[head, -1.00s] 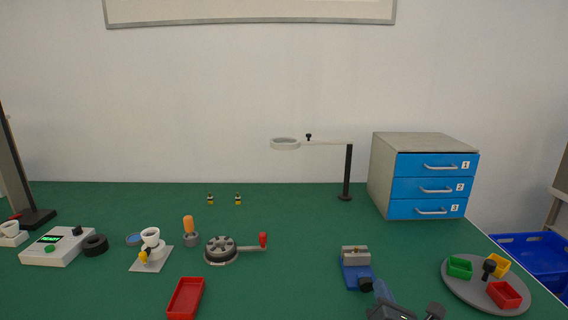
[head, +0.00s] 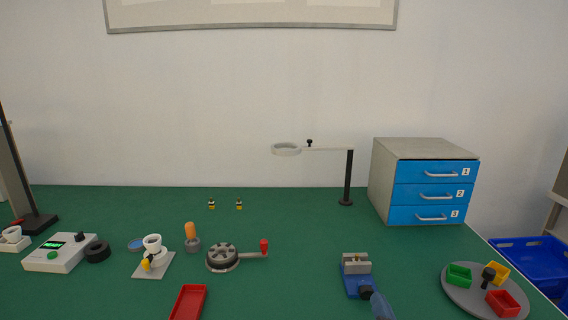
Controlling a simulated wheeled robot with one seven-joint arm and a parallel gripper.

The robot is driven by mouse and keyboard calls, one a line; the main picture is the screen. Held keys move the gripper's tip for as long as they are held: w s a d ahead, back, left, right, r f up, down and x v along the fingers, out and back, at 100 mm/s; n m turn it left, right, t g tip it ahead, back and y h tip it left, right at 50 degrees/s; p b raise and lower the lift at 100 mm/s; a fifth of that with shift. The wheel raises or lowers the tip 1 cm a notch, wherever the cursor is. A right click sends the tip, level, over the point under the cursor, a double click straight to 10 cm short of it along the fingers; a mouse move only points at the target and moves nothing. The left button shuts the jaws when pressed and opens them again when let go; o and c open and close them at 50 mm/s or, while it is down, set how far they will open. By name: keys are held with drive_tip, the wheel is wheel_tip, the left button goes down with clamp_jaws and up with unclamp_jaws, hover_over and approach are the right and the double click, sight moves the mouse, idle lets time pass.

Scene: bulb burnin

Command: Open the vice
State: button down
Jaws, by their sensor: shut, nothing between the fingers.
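The vice (head: 356,278) stands on the green bench right of centre. It has a blue body, pale grey jaws (head: 356,263) and a black knob (head: 366,292) at its front end. Something small and pale shows between the jaws; it is too small to name, and I cannot tell how wide the jaw gap is.
A round grey tray (head: 455,293) with coloured bins is to the right. A blue-fronted drawer cabinet (head: 380,180) and a ring lamp stand (head: 347,180) are behind. A rotary fixture (head: 222,257) and red tray (head: 187,303) are to the left. The bench between fixture and vice is clear.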

drive_tip(key=shift+s+d, duration=0.15)
drive_tip(key=shift+s, duration=0.65)
drive_tip(key=shift+f, duration=0.1)
